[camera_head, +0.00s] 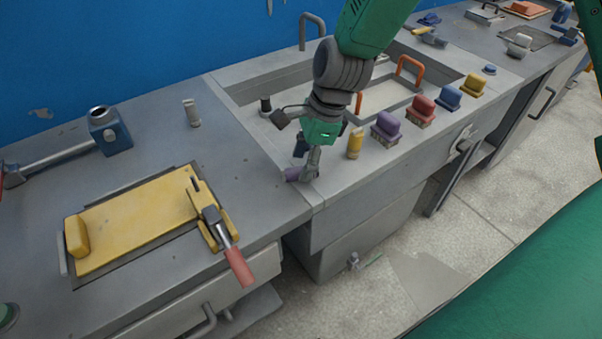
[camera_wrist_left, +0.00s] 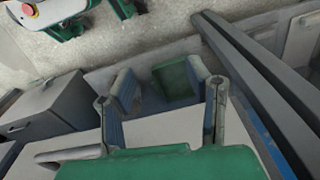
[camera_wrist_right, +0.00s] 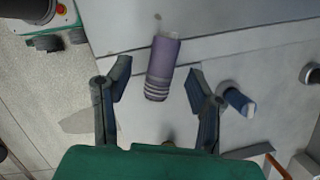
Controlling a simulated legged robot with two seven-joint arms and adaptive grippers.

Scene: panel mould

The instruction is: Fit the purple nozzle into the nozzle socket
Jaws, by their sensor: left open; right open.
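The purple nozzle (camera_wrist_right: 162,68), with a ridged grey end, is on the grey worktop. In the head view only a purple bit (camera_head: 292,174) shows beside my right gripper (camera_head: 306,165). In the right wrist view my right gripper (camera_wrist_right: 158,80) is open, with the nozzle between its fingertips and gaps on both sides. A blue block (camera_head: 112,134) with a round opening on top, on a grey pipe at the left, looks like the nozzle socket. My left gripper (camera_wrist_left: 163,82) is open and empty in the left wrist view, outside the head view.
A yellow nozzle (camera_head: 355,143) stands near the front edge and a grey one (camera_head: 192,112) at the back. A blue cylinder (camera_wrist_right: 238,101) is beside my right gripper. A yellow panel (camera_head: 135,220) with a red-handled clamp (camera_head: 238,266) lies at left. Several coloured brushes line the sink.

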